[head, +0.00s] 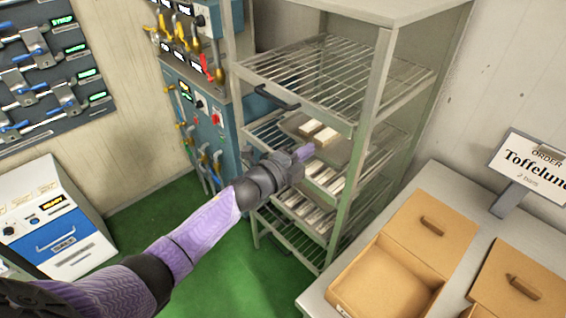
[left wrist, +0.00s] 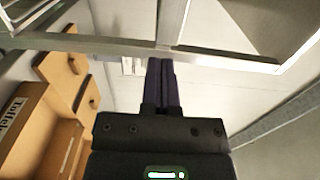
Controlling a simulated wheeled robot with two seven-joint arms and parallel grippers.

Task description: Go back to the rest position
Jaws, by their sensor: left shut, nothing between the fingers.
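My left gripper (head: 303,153) reaches in from the lower left in the head view, its fingers in front of the metal rack (head: 370,140). In the left wrist view its two dark fingers (left wrist: 161,72) lie together, shut with nothing between them. A rack bar crosses the picture just past the fingertips there; I cannot tell whether they touch it. Trays with several wrapped bars (head: 318,132) sit on the rack's middle and lower shelves, partly hidden by my gripper. My right gripper is in neither view.
A table (head: 318,295) at the right holds open cardboard boxes (head: 395,285) and an order sign (head: 535,165). A blue control cabinet (head: 205,125) stands left of the rack. A white-and-blue machine (head: 55,225) is at the left. Green floor (head: 215,265) is open between them.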

